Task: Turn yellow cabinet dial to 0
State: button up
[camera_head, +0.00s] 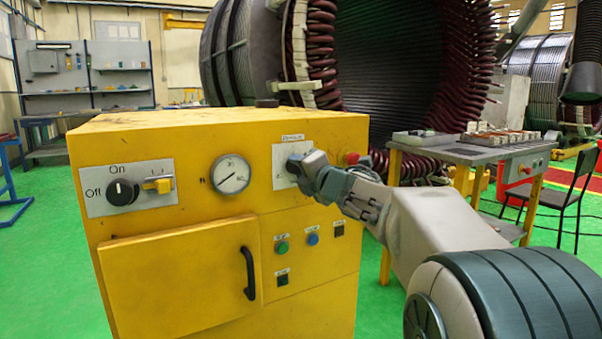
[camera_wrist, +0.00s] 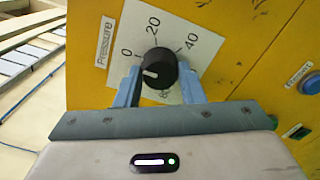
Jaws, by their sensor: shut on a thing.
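The yellow cabinet (camera_head: 180,240) stands in front of me. Its pressure dial plate (camera_head: 284,152) is partly covered by my gripper (camera_head: 297,165) in the head view. In the wrist view, the round black dial knob (camera_wrist: 161,66) sits on the white plate (camera_wrist: 178,30), marked 0, 20 and 40, with another number partly hidden below the knob. The white mark on the knob points left and slightly down, near the 0 side. My gripper (camera_wrist: 160,82) has one blue-grey finger on each side of the knob and is shut on it.
Left of the dial are a round gauge (camera_head: 231,174) and a black On/Off switch (camera_head: 122,191). Below are green and blue buttons (camera_head: 313,239) and a door with a black handle (camera_head: 248,272). A red button (camera_head: 351,158) is close to my wrist. A table (camera_head: 470,152) stands to the right.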

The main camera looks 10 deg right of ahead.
dwell(0.3)
jog(key=o, duration=1)
jog(key=shift+s, duration=0.1)
jog(key=p+v, duration=0.2)
jog(key=v, duration=1.1)
jog(key=shift+s+d+p, duration=0.1)
jog(key=shift+s+p, duration=0.15)
jog(key=shift+p, duration=0.05)
jog(key=shift+r, duration=0.1)
